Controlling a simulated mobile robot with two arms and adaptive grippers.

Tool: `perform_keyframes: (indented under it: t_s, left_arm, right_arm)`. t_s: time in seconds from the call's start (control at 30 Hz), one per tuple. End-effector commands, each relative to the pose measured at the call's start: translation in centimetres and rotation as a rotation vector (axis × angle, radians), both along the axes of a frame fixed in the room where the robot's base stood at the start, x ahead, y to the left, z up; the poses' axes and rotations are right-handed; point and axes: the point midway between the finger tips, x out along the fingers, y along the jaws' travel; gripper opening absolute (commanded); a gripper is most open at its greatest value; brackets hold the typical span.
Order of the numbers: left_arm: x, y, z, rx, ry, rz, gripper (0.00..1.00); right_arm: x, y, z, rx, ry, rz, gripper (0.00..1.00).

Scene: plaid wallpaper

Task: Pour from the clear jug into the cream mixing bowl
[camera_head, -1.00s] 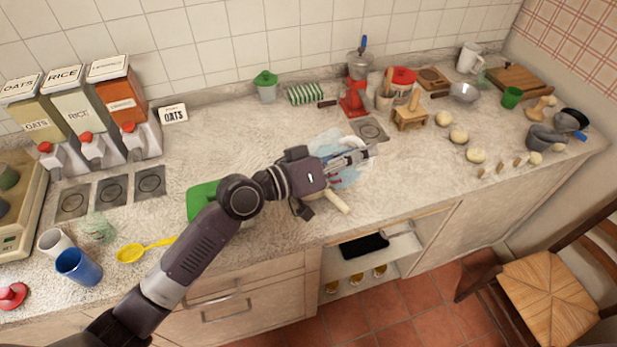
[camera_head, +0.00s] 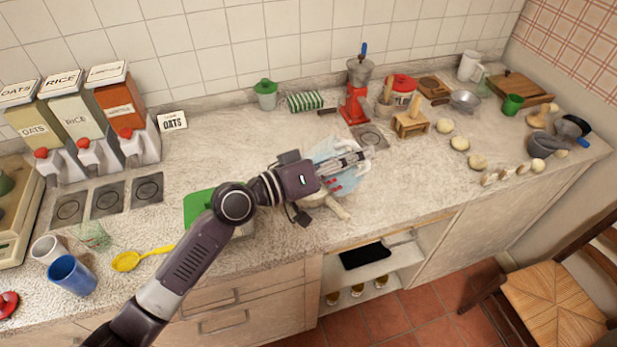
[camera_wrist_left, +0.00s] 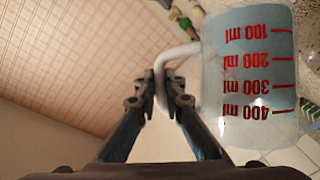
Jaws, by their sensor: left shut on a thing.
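The clear jug (camera_head: 350,175) is light blue and see-through, with red marks, and is held above the counter near its front. My left gripper (camera_head: 362,157) is in front of it and hides part of it. In the left wrist view the gripper (camera_wrist_left: 170,88) is shut on the white handle of the jug (camera_wrist_left: 250,80). The red ml marks there appear upside down. I cannot tell the liquid level. A cream piece (camera_head: 338,209) shows just below the gripper. I cannot tell whether it belongs to the cream mixing bowl, which is otherwise hidden. My right gripper is not in view.
A green board (camera_head: 198,207) lies beside my left arm. A red grinder (camera_head: 355,95) and a small wooden stand (camera_head: 410,123) are behind and right. Several pale dough balls (camera_head: 460,143) lie to the right. A blue cup (camera_head: 72,275) and yellow spoon (camera_head: 135,258) are at left.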

Motion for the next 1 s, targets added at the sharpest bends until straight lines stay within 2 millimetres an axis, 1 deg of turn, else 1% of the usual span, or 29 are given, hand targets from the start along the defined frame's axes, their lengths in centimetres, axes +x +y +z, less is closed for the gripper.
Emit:
perform_keyframes:
  t_s: [1.0]
  left_arm:
    - [0.17, 0.23, 0.29, -0.030, 0.016, 0.000, 0.00]
  right_arm:
    - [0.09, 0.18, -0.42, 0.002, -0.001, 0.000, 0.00]
